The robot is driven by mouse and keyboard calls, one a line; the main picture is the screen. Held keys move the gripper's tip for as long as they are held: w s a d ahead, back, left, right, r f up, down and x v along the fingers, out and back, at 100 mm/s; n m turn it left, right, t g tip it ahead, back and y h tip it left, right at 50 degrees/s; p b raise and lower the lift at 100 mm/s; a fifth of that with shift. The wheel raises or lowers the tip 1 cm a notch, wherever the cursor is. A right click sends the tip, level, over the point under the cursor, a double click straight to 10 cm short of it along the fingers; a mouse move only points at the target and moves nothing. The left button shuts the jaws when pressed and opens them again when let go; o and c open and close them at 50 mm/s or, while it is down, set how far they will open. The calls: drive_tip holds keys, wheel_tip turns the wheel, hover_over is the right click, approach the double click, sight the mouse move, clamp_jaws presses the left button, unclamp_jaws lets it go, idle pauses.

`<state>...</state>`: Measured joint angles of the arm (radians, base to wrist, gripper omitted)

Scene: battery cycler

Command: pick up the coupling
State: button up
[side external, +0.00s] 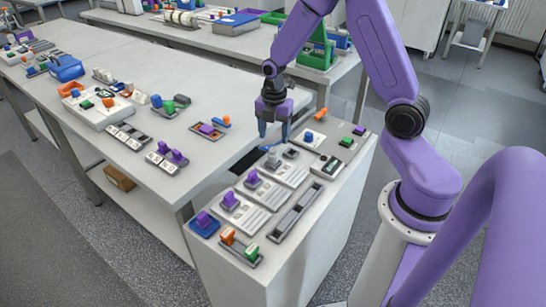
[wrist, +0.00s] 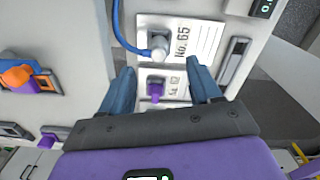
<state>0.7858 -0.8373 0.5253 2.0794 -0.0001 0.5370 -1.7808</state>
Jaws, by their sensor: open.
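A pale round fitting (wrist: 160,47) with a blue hose on its left side looks like the coupling; no label names it. It stands on a white plate (wrist: 204,38) marked "No. 65". In the side view the grey fitting (side external: 273,160) shows below my gripper (side external: 274,138), which points down over the cabinet top. In the wrist view my gripper (wrist: 162,70) has its two blue fingers spread with nothing held between them. The fitting lies just beyond the fingertips. A purple plug (wrist: 155,90) on the neighbouring plate shows between the fingers, below them in depth.
The cabinet top (side external: 328,172) carries several plates with purple plugs, a slotted grey rail (side external: 296,211) and a blue knob (side external: 308,136). A long table (side external: 108,56) with more parts stands to the left, across a gap. An orange-and-blue part (wrist: 20,77) shows at left.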

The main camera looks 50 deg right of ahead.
sight(273, 150)
drive_tip(key=shift+w+a+f, duration=0.1)
drive_tip(key=shift+a+f, duration=0.05)
drive_tip(key=shift+f, duration=3.9)
clamp_jaws()
